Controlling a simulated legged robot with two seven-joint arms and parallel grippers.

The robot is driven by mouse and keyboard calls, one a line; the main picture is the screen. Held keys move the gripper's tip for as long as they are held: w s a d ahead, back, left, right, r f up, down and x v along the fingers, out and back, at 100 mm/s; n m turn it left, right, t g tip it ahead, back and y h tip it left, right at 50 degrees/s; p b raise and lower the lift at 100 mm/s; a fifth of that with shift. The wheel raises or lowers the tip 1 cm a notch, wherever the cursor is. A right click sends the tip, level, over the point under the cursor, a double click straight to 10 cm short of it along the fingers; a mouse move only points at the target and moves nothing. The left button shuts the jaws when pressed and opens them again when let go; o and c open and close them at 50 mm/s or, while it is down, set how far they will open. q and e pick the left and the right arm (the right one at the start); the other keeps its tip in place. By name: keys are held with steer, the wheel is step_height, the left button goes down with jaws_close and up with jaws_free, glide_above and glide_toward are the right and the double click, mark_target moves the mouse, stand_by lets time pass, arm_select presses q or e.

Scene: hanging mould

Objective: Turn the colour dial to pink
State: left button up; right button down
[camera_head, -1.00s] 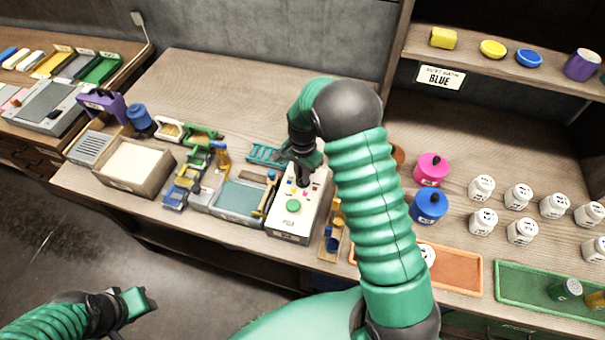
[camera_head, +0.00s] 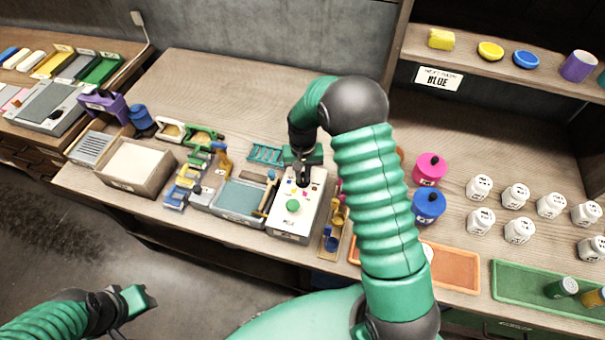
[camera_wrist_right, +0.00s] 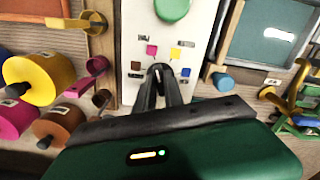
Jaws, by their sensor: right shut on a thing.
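The white control box (camera_head: 311,212) stands on the bench and has a green button (camera_head: 292,206) on its top. My right gripper (camera_head: 303,178) points down at this box, shut on the colour dial, which the fingers mostly hide. In the right wrist view the narrow fingers (camera_wrist_right: 160,72) meet at the dial among small colour squares. A pink square (camera_wrist_right: 151,50) lies just beyond the fingertips, slightly left; a yellow square (camera_wrist_right: 175,53) lies to the right and a blue one (camera_wrist_right: 185,72) below it. My left gripper (camera_head: 142,300) hangs empty over the floor at lower left; its jaw opening is unclear.
A tray with a blue-grey bed (camera_head: 240,197) stands left of the box. A stand with small cups (camera_head: 335,225) is close on its right. Pink (camera_head: 430,170) and blue (camera_head: 428,206) pots and several white jars stand farther right.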

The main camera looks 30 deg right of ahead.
mark_target(303, 177)
steer(key=shift+w+n, duration=0.1)
steer(key=shift+n, duration=0.4)
steer(key=shift+r, duration=0.1)
steer(key=c, duration=1.4)
jaws_free()
steer(key=shift+c, duration=0.2)
step_height(303, 177, up, 17)
steer(key=b, duration=0.1)
steer(key=shift+f, duration=0.2)
